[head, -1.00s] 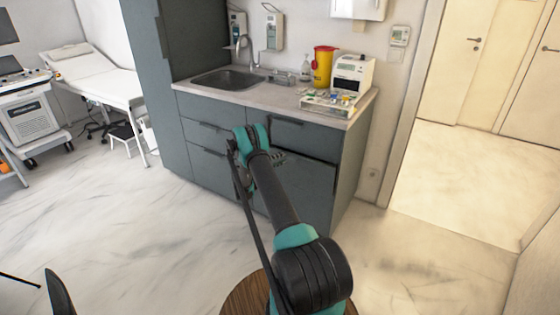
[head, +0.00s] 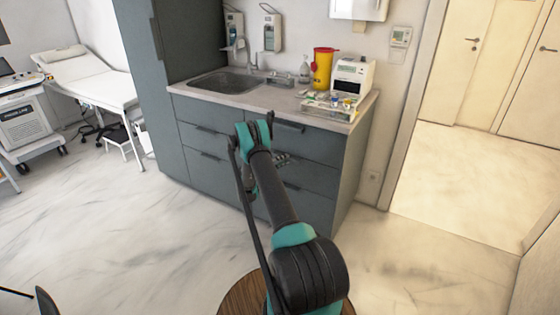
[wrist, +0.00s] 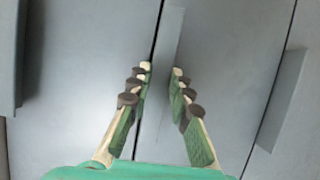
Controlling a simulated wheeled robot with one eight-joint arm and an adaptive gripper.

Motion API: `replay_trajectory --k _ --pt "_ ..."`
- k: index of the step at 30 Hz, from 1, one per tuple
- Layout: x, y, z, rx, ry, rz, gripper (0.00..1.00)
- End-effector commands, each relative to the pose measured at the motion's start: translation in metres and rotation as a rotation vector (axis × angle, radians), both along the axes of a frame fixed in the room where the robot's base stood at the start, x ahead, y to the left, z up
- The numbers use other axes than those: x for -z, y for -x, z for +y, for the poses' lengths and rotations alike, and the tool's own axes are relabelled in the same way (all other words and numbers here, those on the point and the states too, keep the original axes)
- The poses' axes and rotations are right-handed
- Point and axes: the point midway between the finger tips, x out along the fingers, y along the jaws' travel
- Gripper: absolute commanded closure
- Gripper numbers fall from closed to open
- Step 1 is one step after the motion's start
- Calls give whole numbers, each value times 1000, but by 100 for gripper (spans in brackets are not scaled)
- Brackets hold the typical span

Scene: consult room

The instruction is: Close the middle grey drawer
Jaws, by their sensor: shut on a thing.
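The middle grey drawer (head: 318,177) is in the right column of the grey cabinet, below the top drawer. Its front looks flush or nearly flush with the fronts around it in the head view. My gripper (head: 282,159) is at this drawer's front, partly hidden behind my arm. In the wrist view, my gripper's two green-padded fingers (wrist: 161,72) are on either side of the drawer's grey handle (wrist: 168,45), shut on it. A thin dark seam runs beside the handle. The handle is hidden in the head view.
The countertop (head: 262,97) above carries a sink, a yellow bin (head: 322,68), a white device (head: 352,77) and a tray of small items. Other drawer handles flank the gripper in the wrist view.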

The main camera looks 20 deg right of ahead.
Motion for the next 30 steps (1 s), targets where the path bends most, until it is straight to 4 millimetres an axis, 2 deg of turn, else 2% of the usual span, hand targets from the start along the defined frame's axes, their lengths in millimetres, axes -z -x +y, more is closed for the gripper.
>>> replay_trajectory --k 4,5,9,20,23,30 --pt "3 -2 -1 -5 -7 0 100" --pt "3 -2 -1 -4 -7 0 77" --pt "2 -2 -1 -3 -6 1 62" --pt "1 -1 5 -4 -3 0 62" --pt "1 3 17 -3 -3 0 62" --pt "1 15 63 -5 -3 0 62"
